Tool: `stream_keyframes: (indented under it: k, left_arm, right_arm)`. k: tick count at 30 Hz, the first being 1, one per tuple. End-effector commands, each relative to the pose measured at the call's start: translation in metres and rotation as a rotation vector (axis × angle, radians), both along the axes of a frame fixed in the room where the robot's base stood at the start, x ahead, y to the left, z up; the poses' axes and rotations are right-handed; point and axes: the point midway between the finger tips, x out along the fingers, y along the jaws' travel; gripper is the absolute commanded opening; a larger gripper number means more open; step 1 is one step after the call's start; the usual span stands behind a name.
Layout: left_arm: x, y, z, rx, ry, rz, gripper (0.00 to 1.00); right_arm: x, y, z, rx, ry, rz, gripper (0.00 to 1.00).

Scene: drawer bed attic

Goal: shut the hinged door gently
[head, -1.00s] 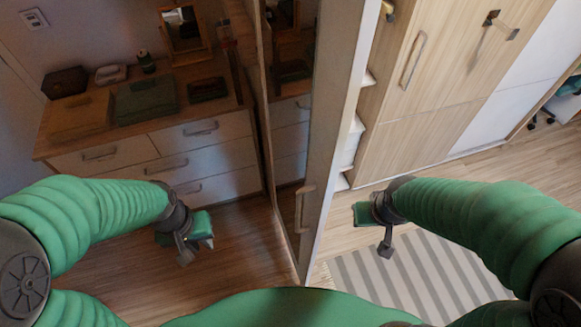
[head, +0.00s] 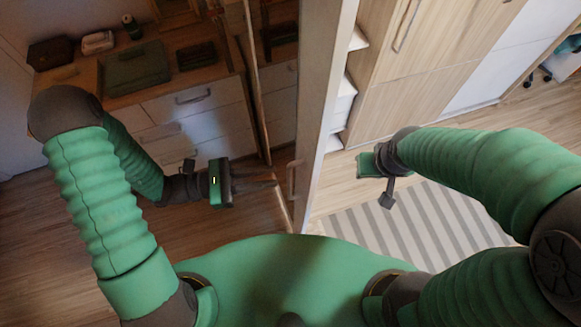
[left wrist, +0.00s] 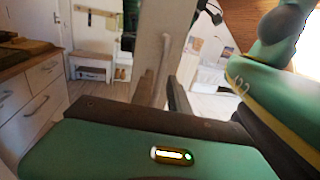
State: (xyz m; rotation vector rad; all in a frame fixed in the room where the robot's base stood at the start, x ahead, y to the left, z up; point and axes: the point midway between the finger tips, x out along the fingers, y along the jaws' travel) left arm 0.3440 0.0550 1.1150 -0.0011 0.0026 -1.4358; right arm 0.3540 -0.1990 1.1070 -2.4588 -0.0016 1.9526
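The hinged door (head: 318,95) stands open and almost edge-on in the middle of the head view, with a pale frame and a dark mirror-like face. Its upright handle (head: 291,180) is low on the side facing left. My left gripper (head: 262,179) points right towards the handle, just left of it. Its fingers look parted and empty. In the left wrist view the handle (left wrist: 164,65) rises ahead, between the dark fingers; contact cannot be told. My right gripper (head: 378,180) hangs right of the door, apart from it; its fingers are not clear.
A dresser (head: 205,123) with boxes on top stands behind my left arm. A wooden wardrobe (head: 415,85) stands at the back right. A striped rug (head: 405,225) lies on the floor right of the door. Open wooden floor lies at lower left.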

Motion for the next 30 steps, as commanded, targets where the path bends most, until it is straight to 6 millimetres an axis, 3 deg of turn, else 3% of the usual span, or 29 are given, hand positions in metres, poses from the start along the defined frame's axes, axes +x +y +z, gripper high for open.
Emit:
stream_keyframes:
  k: [3, 9, 18, 23, 30]
  left_arm:
    - [0.002, -0.029, 0.003, -0.001, 0.002, -0.005, 0.21]
    - [0.005, -0.057, 0.002, -0.001, 0.0, -0.003, 0.21]
    - [0.007, -0.062, 0.0, 0.0, -0.001, 0.0, 0.21]
    - [0.007, -0.062, 0.0, 0.0, -0.001, 0.0, 0.01]
    - [0.008, -0.061, 0.0, -0.001, -0.002, 0.0, 0.0]
  right_arm:
    - [0.0, 0.0, 0.011, 0.0, 0.0, 0.0, 0.34]
    - [0.0, 0.0, 0.017, 0.0, 0.0, 0.0, 0.34]
    - [0.0, 0.0, 0.017, 0.0, 0.0, 0.0, 0.34]
    - [0.0, 0.0, 0.017, 0.0, 0.0, 0.0, 0.34]
    - [0.0, 0.0, 0.017, 0.0, 0.0, 0.0, 0.34]
